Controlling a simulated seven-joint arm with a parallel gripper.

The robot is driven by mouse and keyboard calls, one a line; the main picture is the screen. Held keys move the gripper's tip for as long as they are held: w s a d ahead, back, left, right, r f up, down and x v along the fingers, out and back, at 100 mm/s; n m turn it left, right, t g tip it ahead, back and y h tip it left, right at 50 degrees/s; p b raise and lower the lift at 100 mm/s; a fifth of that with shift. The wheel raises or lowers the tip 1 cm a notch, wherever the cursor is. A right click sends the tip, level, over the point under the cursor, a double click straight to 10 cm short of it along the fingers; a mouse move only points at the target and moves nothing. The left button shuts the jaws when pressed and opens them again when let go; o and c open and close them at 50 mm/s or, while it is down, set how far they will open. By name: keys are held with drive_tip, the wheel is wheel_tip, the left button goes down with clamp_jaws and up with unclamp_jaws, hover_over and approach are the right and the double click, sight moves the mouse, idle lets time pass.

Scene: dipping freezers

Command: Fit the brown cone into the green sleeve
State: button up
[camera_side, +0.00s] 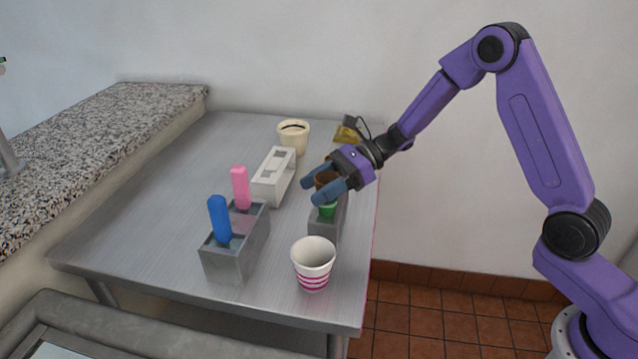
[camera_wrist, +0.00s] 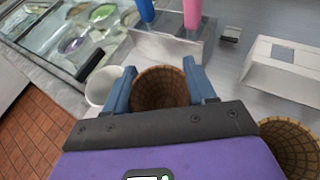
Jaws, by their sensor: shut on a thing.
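My gripper (camera_side: 322,190) is shut on the brown cone (camera_side: 326,179), with one blue finger on each side of it. In the wrist view the cone (camera_wrist: 160,86) shows its round open mouth and waffle-patterned inside between the fingers. The green sleeve (camera_side: 327,211) sits at the top of a grey block, directly below the gripper in the side view. A finger hides the cone's lower part, so I cannot tell whether its tip is inside the sleeve. The sleeve is hidden in the wrist view.
A striped paper cup (camera_side: 313,262) stands near the table's front edge. A grey holder (camera_side: 226,266) carries a blue scoop (camera_side: 220,220) and a pink scoop (camera_side: 241,187). A white rack (camera_side: 272,188) and a cream tub (camera_side: 293,144) stand behind. Another waffle-patterned object (camera_wrist: 292,147) shows in the wrist view.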

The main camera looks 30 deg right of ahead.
drive_tip(key=shift+f, duration=0.6)
drive_tip(key=o, duration=1.1)
drive_tip(key=v, duration=1.7)
drive_tip(key=shift+d, duration=0.25)
